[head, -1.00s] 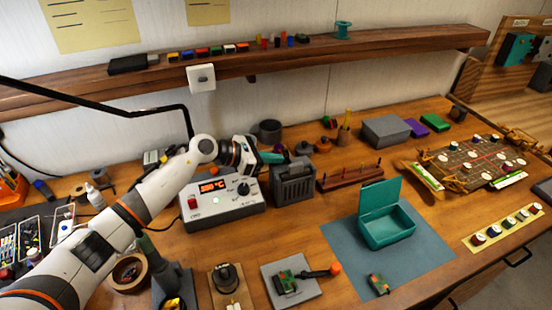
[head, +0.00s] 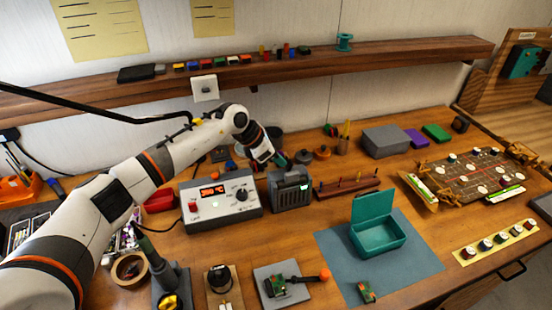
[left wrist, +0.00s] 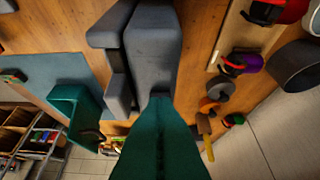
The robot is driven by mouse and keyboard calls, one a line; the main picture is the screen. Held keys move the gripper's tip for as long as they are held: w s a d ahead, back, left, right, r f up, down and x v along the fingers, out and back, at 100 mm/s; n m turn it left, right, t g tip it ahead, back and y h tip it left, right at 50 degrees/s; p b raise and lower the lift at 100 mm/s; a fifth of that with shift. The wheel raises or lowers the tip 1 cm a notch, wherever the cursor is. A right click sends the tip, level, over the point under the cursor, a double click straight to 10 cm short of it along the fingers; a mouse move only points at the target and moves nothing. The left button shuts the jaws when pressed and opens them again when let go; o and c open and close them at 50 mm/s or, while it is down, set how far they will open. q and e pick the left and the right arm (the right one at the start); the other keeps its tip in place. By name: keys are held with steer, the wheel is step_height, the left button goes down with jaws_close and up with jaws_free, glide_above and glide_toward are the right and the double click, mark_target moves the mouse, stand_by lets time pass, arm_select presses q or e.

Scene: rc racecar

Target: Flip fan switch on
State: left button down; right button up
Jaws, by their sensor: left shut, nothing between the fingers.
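The fan is a dark grey boxy unit (head: 290,190) with a slatted front and a top handle, standing right of the soldering station. A small pale green patch shows at the right of its front. My left gripper (head: 283,161) has green fingers, shut and empty, just above and behind the fan's top. In the left wrist view the shut fingers (left wrist: 160,99) point at the grey fan body (left wrist: 152,45), with their tips close over its edge. I cannot tell whether they touch it. The switch itself is not clear in either view. My right gripper is not in view.
The soldering station (head: 222,204) with a red display stands left of the fan. A rack of screwdrivers (head: 347,187) stands close on the right. A teal open box (head: 378,238) sits on a blue mat. A shelf (head: 390,58) runs along the wall.

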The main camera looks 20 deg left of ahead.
arm_select(q)
steer(key=shift+f, duration=0.15)
steer(key=shift+r+p, duration=0.35)
steer(key=shift+r, duration=0.5)
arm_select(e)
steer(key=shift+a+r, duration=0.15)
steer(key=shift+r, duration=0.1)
